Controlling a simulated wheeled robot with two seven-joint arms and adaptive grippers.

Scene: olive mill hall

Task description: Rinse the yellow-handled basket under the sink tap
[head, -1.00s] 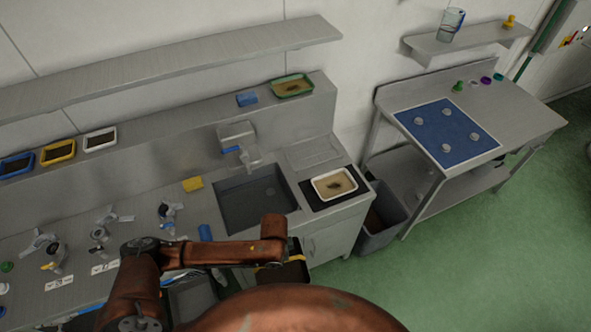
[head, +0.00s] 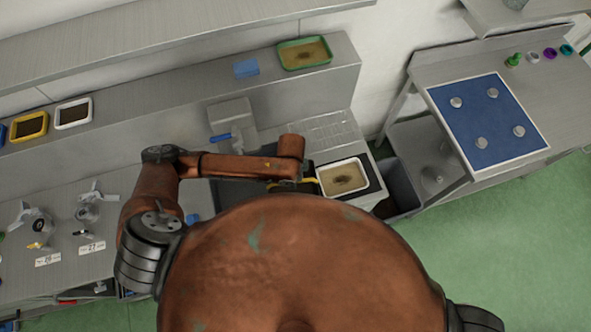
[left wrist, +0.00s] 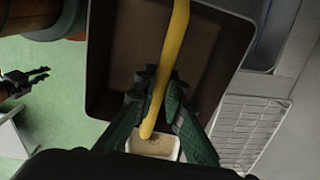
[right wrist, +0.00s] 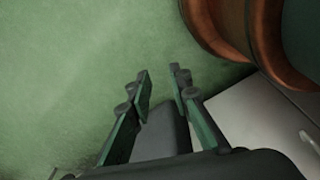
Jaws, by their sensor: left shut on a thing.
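My left gripper (left wrist: 160,82) is shut on the yellow handle (left wrist: 178,50) of a basket with dark walls and a brown inside (left wrist: 122,60). In the head view a bit of the yellow handle (head: 311,181) shows beside the arm's end; most of the basket is hidden behind my arm and body. The dark sink (head: 205,192) is largely covered by my left arm. The tap (head: 232,122), with a blue part, stands behind it. No water is visible. My right gripper (right wrist: 163,88) is open and empty over the green floor.
A white tray with brown contents (head: 365,181) stands right of the sink, beside the basket handle. A ribbed drainer (head: 325,130) lies behind it. A grey bin (head: 402,190) stands between counter and side table (head: 560,115). A green tray (head: 281,54) is on the back ledge.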

